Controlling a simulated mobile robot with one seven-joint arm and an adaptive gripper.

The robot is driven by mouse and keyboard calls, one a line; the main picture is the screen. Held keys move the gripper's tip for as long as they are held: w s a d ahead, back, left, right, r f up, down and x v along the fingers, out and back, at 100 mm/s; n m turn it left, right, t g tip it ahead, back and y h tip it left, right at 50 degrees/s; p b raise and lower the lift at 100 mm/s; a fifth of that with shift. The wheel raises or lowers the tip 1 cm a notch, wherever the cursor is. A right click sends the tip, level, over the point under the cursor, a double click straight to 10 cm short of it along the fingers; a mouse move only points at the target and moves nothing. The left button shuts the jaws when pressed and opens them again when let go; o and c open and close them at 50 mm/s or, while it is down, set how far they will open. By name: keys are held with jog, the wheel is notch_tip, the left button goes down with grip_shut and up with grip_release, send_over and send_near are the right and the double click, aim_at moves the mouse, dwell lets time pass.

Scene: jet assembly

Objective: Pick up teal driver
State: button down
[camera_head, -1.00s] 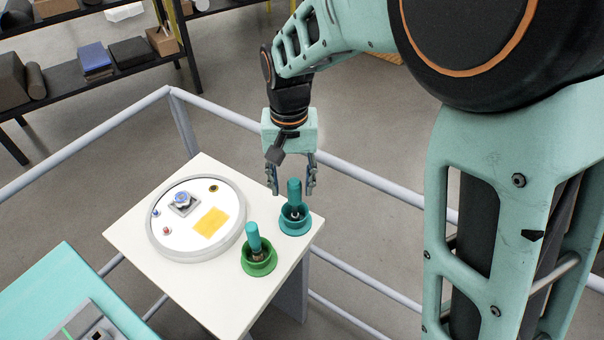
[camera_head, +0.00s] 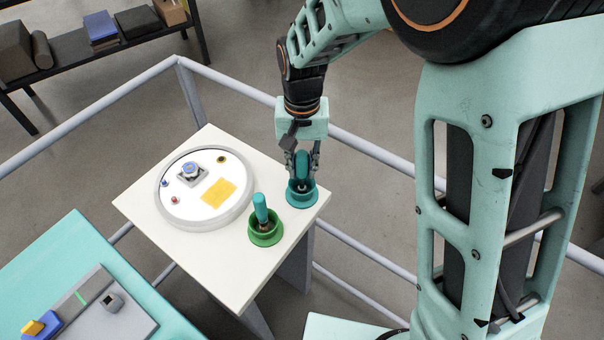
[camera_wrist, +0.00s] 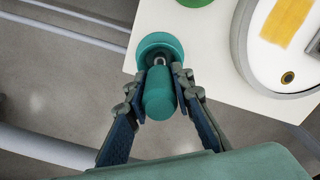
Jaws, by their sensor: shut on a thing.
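The teal driver (camera_head: 302,165) stands upright in a teal round holder (camera_head: 302,193) at the right corner of the white table. My gripper (camera_head: 302,160) points down over it and is shut on its handle. In the wrist view the teal driver (camera_wrist: 158,95) sits between the two fingers, with the teal holder (camera_wrist: 158,44) just beyond it. A second driver (camera_head: 261,208), also with a teal handle, stands slightly tilted in a green holder (camera_head: 265,230) to the left and nearer. The teal driver's lower end is hidden in its holder.
A round white tray (camera_head: 165,217) with small parts and a yellow square lies on the white table (camera_head: 215,268). Grey railings (camera_head: 110,110) run behind the table. A teal bench (camera_head: 75,240) with a grey fixture stands at lower left.

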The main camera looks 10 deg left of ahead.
aim_at(301, 155)
jog(key=shift+r, duration=0.15)
jog(key=shift+r+p, duration=0.45)
jog(key=r, duration=0.1)
jog(key=r+p, duration=0.2)
jog(key=shift+s+a+r, duration=0.1)
jog(key=shift+s+r, duration=0.05)
jog(key=shift+s, duration=0.1)
jog(key=s+a+r+p, duration=0.1)
jog(key=s+r+p, duration=0.4)
jog(key=s, duration=0.8)
jog(key=shift+s+a+r+p, duration=0.25)
jog(key=shift+a+r+p, duration=0.1)
jog(key=shift+r, duration=1.45)
jog(key=c, duration=2.3)
grip_release()
grip_shut()
